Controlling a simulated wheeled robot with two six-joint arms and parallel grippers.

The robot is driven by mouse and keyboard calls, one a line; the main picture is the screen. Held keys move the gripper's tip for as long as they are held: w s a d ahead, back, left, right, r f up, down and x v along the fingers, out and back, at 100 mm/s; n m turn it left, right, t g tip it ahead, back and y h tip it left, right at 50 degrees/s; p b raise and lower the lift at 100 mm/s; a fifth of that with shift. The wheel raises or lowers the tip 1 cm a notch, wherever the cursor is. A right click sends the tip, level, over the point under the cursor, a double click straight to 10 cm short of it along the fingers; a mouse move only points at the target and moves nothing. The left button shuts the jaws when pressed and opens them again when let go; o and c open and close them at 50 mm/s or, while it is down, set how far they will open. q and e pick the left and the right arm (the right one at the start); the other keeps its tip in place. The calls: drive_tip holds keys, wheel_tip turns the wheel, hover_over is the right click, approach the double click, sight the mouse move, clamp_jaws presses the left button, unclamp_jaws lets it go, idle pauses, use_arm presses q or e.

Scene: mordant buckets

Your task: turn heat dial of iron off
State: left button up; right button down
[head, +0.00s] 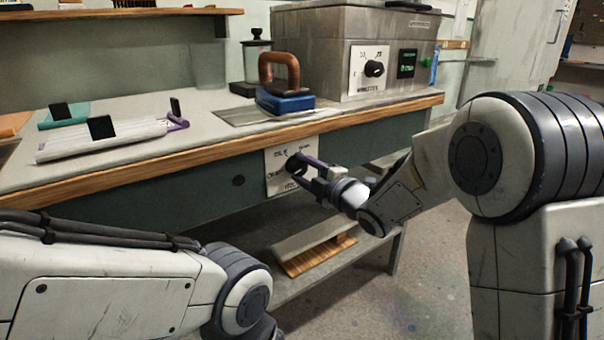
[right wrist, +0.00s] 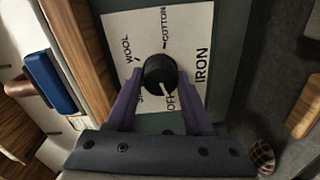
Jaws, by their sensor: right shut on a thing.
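The iron's heat dial (right wrist: 159,72) is a black round knob on a white plate marked WOOL, COTTON, OFF and IRON. Its white pointer line points towards the OFF mark. In the head view the white dial plate (head: 276,184) is on the front of the bench, below its wooden edge. My right gripper (head: 299,167) is shut on the dial. Its two purple fingers are on either side of the knob in the right wrist view (right wrist: 160,88). The iron (head: 284,101), blue with a brown handle, stands on the bench above. My left gripper is out of view.
A grey box unit (head: 310,50) with another black dial (head: 374,68) stands at the back right of the bench. White and teal flat items (head: 100,138) lie at the left. A shelf with a wooden rack (head: 316,252) is below.

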drive_tip(key=shift+f, duration=0.1)
drive_tip(key=shift+c, duration=1.4)
unclamp_jaws()
drive_tip(key=p+v, duration=0.1)
drive_tip(key=v, duration=0.9)
drive_tip(key=shift+s+p, duration=0.3)
drive_tip(key=shift+p, duration=0.1)
